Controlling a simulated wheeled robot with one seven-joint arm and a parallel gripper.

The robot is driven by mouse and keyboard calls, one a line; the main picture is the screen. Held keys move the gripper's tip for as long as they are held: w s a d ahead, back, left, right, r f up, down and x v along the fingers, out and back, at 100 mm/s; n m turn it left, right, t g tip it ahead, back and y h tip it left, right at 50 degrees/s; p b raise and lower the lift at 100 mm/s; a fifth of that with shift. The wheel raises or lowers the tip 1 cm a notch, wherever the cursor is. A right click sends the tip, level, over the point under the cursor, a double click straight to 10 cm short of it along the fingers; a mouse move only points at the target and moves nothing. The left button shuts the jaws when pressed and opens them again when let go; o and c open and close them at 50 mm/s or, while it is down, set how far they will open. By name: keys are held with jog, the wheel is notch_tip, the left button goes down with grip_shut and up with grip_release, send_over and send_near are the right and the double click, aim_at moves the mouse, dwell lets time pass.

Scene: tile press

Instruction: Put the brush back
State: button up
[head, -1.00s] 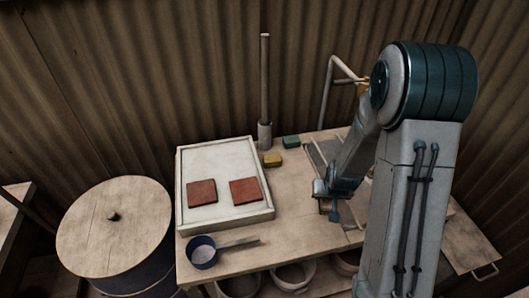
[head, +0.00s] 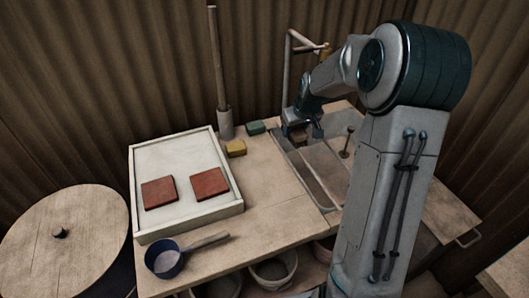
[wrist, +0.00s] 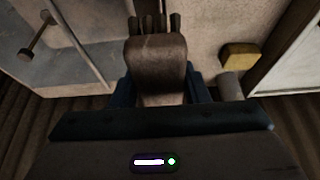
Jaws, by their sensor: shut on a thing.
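My gripper (head: 302,131) is over the left back part of the sunken basin (head: 322,157), close to the tap pipe. In the wrist view its blue fingers (wrist: 162,95) are shut on a brown wooden piece, which I take for the brush (wrist: 157,62). Several dark rounded ends show at its far end. In the head view only a small brown bit of the brush (head: 299,136) shows between the fingers. I cannot tell whether it touches anything beneath.
A white tray (head: 187,155) bears two red tiles. A blue pan (head: 165,261) lies in front. The tap pipe (head: 288,70) rises behind.

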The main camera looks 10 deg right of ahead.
send_over(263, 146)
jog(key=s, duration=0.1)
jog(key=f, duration=0.6)
jog(key=shift+s+d+f+p, duration=0.15)
jog(key=shift+s+f+p, duration=0.05)
jog(key=shift+f+p, duration=0.15)
jog(key=shift+f, duration=2)
jog(key=shift+f, duration=0.1)
jog(key=o, duration=1.1)
